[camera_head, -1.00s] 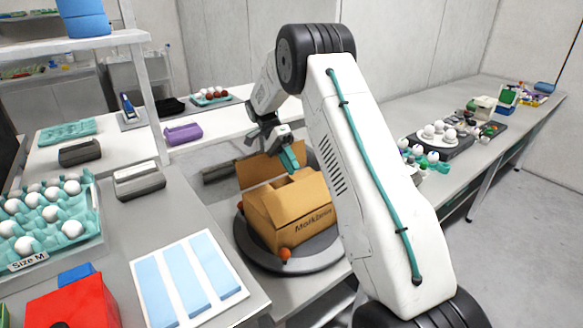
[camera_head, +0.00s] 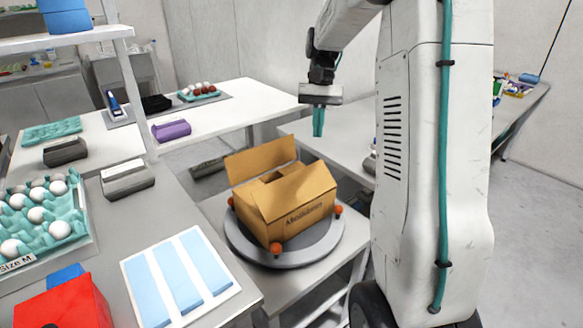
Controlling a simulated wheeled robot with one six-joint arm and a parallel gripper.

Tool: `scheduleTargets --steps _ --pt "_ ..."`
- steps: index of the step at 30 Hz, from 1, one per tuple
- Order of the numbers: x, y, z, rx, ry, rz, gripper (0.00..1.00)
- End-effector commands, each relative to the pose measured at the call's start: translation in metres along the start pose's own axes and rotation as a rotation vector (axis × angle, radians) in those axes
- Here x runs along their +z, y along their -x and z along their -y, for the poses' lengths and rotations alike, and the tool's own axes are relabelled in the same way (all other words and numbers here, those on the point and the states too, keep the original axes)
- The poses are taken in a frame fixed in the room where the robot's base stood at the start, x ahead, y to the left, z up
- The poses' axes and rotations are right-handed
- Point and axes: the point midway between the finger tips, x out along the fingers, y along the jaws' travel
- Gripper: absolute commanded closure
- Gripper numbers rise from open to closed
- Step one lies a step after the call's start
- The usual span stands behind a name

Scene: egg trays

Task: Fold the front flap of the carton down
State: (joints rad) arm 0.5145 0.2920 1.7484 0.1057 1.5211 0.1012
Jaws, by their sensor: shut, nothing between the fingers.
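The brown cardboard carton (camera_head: 297,218) sits on a round grey turntable (camera_head: 318,248) in the head view. Its far-left flap (camera_head: 258,161) stands up, leaning outward. The flap on the near right side (camera_head: 300,191) slopes inward over the top, with a dark gap between it and the raised flap. Part of the inside is hidden. My gripper (camera_head: 319,130) points down, its teal fingers shut and empty. In the picture it is above and right of the carton, apart from it.
Orange knobs (camera_head: 276,248) sit around the turntable's edge. At left are an egg tray (camera_head: 82,243), a red box (camera_head: 64,305) and a blue-striped sheet (camera_head: 234,286). A purple carton (camera_head: 171,130) lies on the white table behind. Air around the carton looks clear.

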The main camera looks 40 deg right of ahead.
Motion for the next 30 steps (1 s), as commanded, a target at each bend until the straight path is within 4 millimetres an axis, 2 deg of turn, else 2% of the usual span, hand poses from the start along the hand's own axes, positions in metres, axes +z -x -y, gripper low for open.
scheduleTargets --steps 3,10,16,21,25,30 --pt "0.012 0.002 -0.003 -0.067 0.296 -0.081 1.0" --pt "0.024 0.0 -0.002 -0.1 0.894 -0.276 1.0" --pt "0.026 -0.005 0.004 -0.024 1.406 -0.444 1.0" --pt "0.019 -0.014 0.011 0.096 1.814 -0.546 1.0" --pt "0.012 -0.014 0.014 0.197 2.046 -0.589 1.0" --pt "0.008 -0.013 0.014 0.274 2.206 -0.598 1.0"
